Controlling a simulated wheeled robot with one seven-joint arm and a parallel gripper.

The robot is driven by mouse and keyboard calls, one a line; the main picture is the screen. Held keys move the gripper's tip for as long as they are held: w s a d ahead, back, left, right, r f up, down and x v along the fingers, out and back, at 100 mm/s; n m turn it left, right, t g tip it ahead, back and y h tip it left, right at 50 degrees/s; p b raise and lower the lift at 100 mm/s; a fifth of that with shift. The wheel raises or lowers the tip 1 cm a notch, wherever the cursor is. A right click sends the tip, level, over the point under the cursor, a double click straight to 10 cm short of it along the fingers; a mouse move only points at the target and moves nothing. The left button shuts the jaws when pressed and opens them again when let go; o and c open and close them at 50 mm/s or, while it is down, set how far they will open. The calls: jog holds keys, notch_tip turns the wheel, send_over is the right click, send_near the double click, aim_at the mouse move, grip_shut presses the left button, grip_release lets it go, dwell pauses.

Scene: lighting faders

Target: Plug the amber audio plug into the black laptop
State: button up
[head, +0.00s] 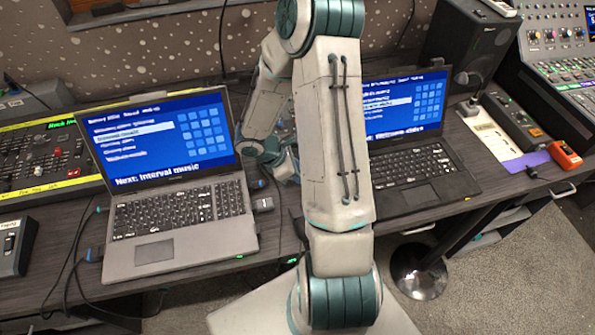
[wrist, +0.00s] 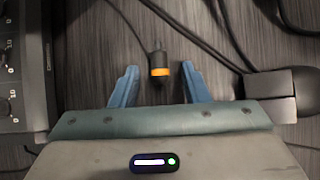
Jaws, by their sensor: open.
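The amber audio plug (wrist: 159,71), black with an amber band and a thin black cable, lies in the wrist view between the fingertips of my gripper (wrist: 158,68). The blue fingers are open, with a gap on each side of the plug. I cannot tell the height of the fingers over the desk. The black laptop (head: 425,194) stands open with its screen lit, right of my arm in the head view. My arm covers its left part, so that side edge is hidden. I cannot make out the plug in the head view.
A grey laptop (head: 185,243) stands open on the left, with cables and a dark adapter (head: 263,203) beside it. An orange device (head: 564,154) and a speaker (head: 465,42) are on the right.

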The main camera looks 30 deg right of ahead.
grip_shut()
jog(key=shift+r+p, duration=1.9)
jog(key=shift+r, duration=0.65)
